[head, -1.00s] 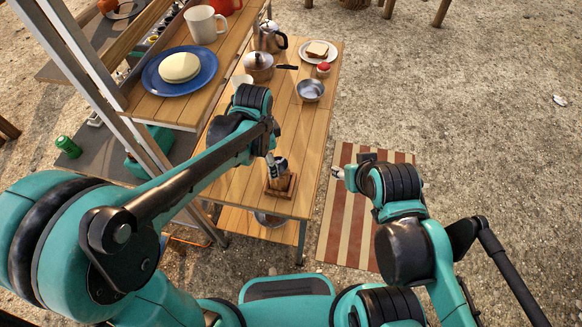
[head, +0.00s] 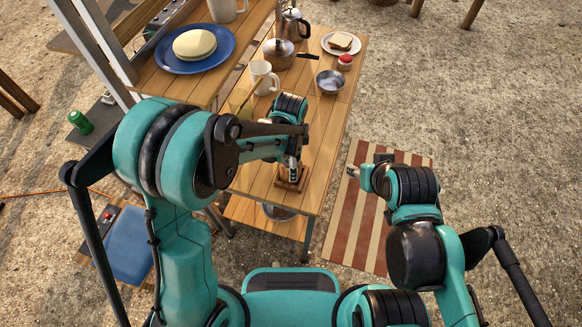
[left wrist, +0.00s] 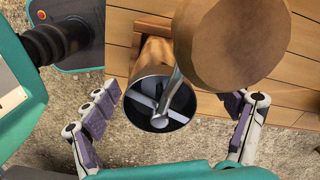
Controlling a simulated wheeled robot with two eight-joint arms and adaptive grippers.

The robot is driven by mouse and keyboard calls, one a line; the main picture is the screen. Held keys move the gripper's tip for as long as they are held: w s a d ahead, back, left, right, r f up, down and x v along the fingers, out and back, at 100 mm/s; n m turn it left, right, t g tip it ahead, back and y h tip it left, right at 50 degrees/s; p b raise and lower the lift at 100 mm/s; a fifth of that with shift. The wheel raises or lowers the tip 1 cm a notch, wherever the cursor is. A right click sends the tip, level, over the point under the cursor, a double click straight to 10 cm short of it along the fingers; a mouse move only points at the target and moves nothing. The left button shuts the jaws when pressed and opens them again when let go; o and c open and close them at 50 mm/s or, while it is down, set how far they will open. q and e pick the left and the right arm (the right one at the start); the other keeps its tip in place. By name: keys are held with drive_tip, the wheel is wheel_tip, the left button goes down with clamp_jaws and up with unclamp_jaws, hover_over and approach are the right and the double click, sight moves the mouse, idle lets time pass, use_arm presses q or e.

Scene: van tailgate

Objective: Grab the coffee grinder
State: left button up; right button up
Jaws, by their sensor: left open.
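The coffee grinder (head: 291,182) stands upright near the table's front edge, a square brown base under a small body. In the left wrist view its round metal top (left wrist: 150,112) shows cross-shaped ribs and a crank, and a large brown knob looms close to the camera. My left gripper (head: 292,163) is at the grinder's upper part, partly hiding it. In the left wrist view its fingers (left wrist: 172,98) are spread on either side of the grinder top, with gaps visible. My right gripper (head: 354,172) is over the striped mat, away from the grinder; its finger opening is unclear.
The wooden table (head: 318,150) holds a white mug (head: 264,80), a pot (head: 279,55), a kettle (head: 292,25), a metal bowl (head: 330,82), a red-lidded jar (head: 345,62) and a sandwich plate (head: 341,44). A raised shelf with a blue plate (head: 170,60) stands left. The striped mat (head: 345,225) lies right.

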use_arm(q)
drive_tip(key=shift+f, duration=0.45)
drive_tip(key=shift+r, duration=0.1)
drive_tip(key=c, duration=1.7)
drive_tip(key=shift+r, duration=0.1)
